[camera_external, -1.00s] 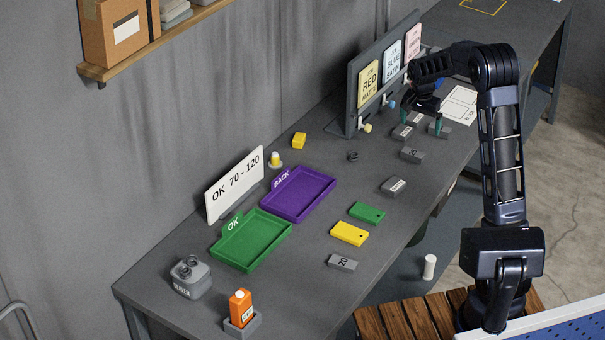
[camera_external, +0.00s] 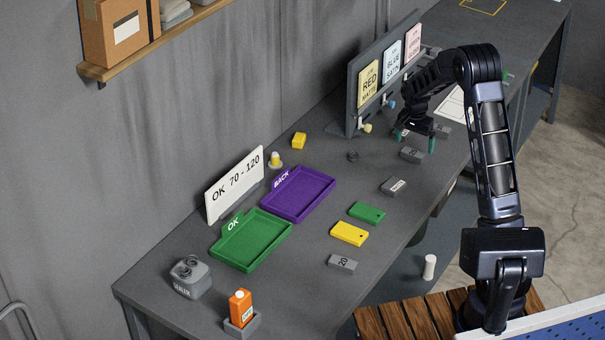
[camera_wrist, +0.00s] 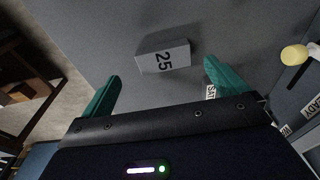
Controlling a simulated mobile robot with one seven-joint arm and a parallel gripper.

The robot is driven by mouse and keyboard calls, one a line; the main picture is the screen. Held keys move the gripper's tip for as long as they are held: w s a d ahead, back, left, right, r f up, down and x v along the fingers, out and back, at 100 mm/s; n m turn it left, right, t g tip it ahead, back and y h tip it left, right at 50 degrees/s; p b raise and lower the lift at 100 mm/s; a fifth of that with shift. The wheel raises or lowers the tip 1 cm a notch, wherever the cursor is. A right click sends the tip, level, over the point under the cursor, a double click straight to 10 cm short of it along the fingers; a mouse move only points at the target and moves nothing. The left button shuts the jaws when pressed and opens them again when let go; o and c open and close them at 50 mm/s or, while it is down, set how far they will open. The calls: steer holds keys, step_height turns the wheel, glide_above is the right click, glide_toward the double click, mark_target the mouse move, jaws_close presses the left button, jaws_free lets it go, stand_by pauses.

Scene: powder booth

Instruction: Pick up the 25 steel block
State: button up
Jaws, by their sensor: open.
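The 25 steel block (camera_wrist: 163,58) is a small grey block with a black 25 on its face. In the wrist view it lies on the bench ahead of and between the fingertips. In the external view it appears to be the grey block (camera_external: 411,155) just below my gripper (camera_external: 415,143); its number is too small to read there. My gripper, also in the wrist view (camera_wrist: 162,72), has its teal fingers spread wide, with nothing between them. The fingers do not appear to touch the block.
A grey block (camera_external: 443,130) sits close to the right finger. Another grey block (camera_external: 395,186) lies nearer the camera, then green (camera_external: 367,212) and yellow (camera_external: 350,233) plates. The sign rack (camera_external: 353,112) with knobs stands left of my gripper. Bare bench lies around the 25 block.

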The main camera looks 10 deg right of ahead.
mark_target(413, 152)
steer(key=f, duration=0.2)
steer(key=w+f, duration=0.1)
steer(key=f, duration=0.1)
steer(key=shift+f, duration=0.25)
steer(key=c, duration=1.3)
steer(key=shift+r, duration=0.15)
